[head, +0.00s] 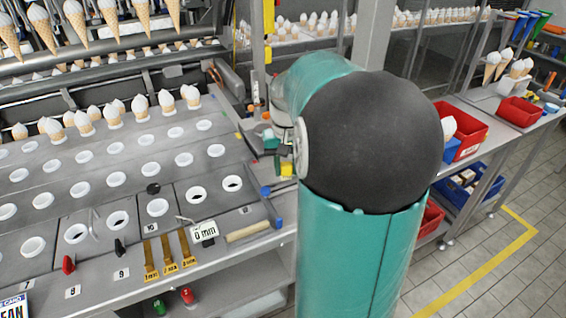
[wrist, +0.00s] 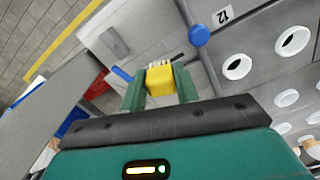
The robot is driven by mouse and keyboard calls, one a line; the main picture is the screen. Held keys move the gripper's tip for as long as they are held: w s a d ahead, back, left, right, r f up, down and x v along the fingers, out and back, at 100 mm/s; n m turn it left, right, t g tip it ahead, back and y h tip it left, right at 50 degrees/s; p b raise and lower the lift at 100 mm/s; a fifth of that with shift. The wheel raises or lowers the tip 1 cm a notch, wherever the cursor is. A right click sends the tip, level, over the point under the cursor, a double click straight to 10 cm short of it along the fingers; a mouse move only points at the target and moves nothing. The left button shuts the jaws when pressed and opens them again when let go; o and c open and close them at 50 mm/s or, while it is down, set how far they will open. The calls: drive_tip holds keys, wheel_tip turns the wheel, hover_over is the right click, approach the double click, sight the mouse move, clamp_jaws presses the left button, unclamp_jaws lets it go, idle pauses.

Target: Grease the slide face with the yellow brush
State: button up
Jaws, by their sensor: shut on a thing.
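The yellow brush (wrist: 160,82) is held between the two green fingers of my gripper (wrist: 160,88) in the wrist view. In the head view a small yellow patch of the brush (head: 287,169) shows by my gripper (head: 280,165), left of my large teal arm. My arm hides much of the area around it. My gripper is over the right end of the grey machine deck (head: 215,165). I cannot tell which surface is the slide face, or whether the bristles touch anything.
A blue knob (wrist: 198,36) stands close right of the brush. Round holes line the deck. Yellow gauges (head: 169,254), a 0 mm tag (head: 205,232) and a wooden-handled tool (head: 247,232) lie at the front. Red bins (head: 462,130) stand on the right bench.

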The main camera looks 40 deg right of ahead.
sight(287, 176)
drive_tip(key=shift+s+f, duration=0.15)
drive_tip(key=shift+f, duration=2.75)
drive_tip(key=shift+f, duration=0.95)
